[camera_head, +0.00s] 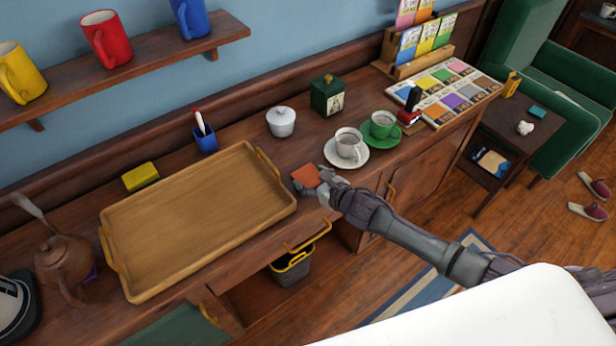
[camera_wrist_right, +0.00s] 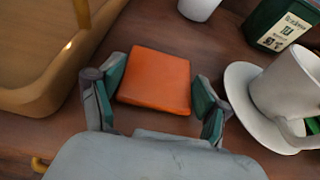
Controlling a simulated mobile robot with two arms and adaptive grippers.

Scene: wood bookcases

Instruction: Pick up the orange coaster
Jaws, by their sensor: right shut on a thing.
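The orange coaster (camera_head: 306,176) is a flat square at the right end of the wooden tray, near the counter's front edge. In the right wrist view the coaster (camera_wrist_right: 155,80) lies between the two fingers. My right gripper (camera_head: 320,182) is shut on it, with the fingers at its left and right sides in the wrist view (camera_wrist_right: 158,88). I cannot tell whether the coaster touches the counter or is just above it. My left gripper is not in view.
The wooden tray (camera_head: 190,226) is close on the left. A white cup (camera_head: 349,145) on a saucer (camera_head: 333,154) and a green cup (camera_head: 383,125) stand to the right. A yellow block (camera_head: 140,177) lies behind the tray.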

